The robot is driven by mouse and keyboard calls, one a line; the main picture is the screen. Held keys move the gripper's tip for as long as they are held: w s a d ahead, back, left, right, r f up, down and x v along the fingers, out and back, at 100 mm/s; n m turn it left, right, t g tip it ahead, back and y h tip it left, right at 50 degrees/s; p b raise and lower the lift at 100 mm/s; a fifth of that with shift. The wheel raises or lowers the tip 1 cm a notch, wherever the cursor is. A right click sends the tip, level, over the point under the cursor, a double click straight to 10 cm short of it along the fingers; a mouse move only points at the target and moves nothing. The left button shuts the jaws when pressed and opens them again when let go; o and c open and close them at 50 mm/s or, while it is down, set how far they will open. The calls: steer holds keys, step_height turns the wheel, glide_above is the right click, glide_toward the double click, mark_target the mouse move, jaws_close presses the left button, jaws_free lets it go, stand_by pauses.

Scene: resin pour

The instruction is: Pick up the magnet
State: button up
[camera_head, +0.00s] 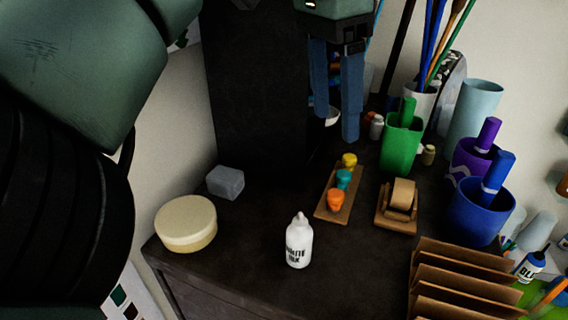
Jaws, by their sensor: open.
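I cannot tell for certain which object is the magnet. A small grey block (225,182) lies on the dark tabletop at the left, behind a round cream tub; nothing touches it. My gripper (335,120) hangs at the top centre, pointing down, to the right of the grey block and above it. Its two blue fingers are apart with nothing held between them. The fingers partly hide small things behind them, including something white.
A white ink bottle (299,243) stands near the front edge, right of the cream tub (186,223). A wooden strip (324,209) carries three coloured pots. A tape dispenser (397,208), green cup (400,146), blue cup (475,214) and cardboard rack (462,285) crowd the right.

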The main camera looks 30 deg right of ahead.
glide_above(336, 193)
steer(key=f, duration=0.4)
steer(key=f+p, duration=0.1)
steer(key=f, duration=0.2)
steer(key=shift+a+f, duration=0.1)
steer(key=shift+a, duration=0.3)
steer(key=shift+d+f+p, duration=0.2)
steer(key=shift+f+p, duration=0.25)
steer(key=shift+f, duration=0.9)
steer(key=shift+d+f+p, duration=0.15)
steer(key=shift+f+p, duration=0.3)
steer(key=shift+f, duration=0.9)
jaws_close()
